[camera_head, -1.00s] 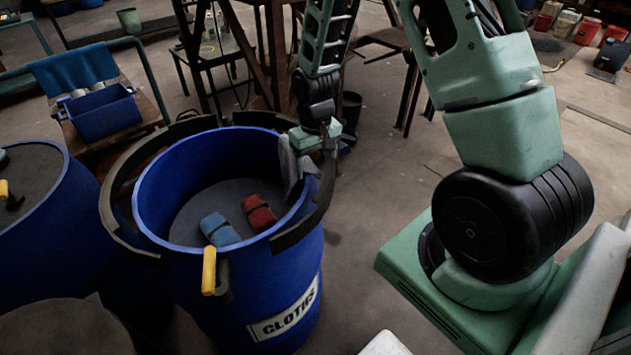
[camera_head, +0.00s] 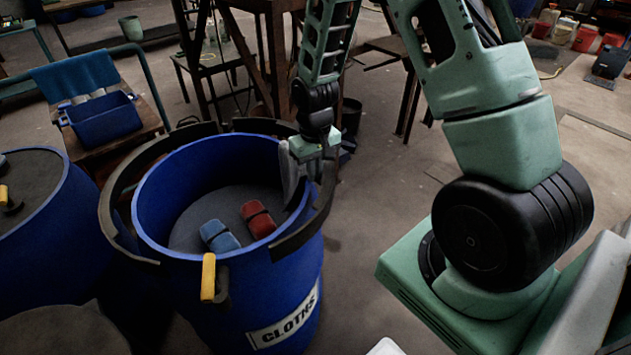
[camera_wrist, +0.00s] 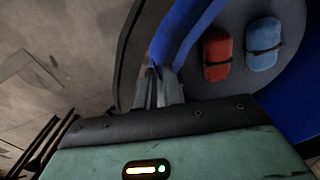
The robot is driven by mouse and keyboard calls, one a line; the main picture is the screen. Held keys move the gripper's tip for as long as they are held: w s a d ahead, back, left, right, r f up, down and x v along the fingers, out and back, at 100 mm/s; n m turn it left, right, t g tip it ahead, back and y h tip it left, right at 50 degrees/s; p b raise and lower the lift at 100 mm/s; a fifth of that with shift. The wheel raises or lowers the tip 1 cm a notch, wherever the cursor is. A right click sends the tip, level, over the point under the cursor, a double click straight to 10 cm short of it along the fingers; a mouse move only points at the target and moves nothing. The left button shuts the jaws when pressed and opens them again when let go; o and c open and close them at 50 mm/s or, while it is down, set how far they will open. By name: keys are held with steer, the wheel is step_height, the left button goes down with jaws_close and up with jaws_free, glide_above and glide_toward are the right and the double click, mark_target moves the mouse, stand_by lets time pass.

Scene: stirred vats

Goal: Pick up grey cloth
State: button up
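A grey cloth (camera_head: 290,176) hangs at the right side of the rim of the blue vat (camera_head: 284,276), which is labelled for cloths. My gripper (camera_head: 312,172) points down at that rim, right against the cloth's right side. In the wrist view, narrow grey shapes (camera_wrist: 171,88) stand close together at the rim; I cannot tell cloth from fingertips there. Whether the fingers are closed on the cloth is hidden.
A blue folded cloth (camera_head: 219,236) and a red one (camera_head: 258,219) lie inside the vat. A dark, broken collar (camera_head: 106,200) surrounds the vat, and a yellow handle (camera_head: 208,278) stands at its front. Another blue vat (camera_head: 50,250) is at left.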

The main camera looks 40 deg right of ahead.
jaws_close()
step_height(320, 180, up, 12)
steer(key=p, duration=1)
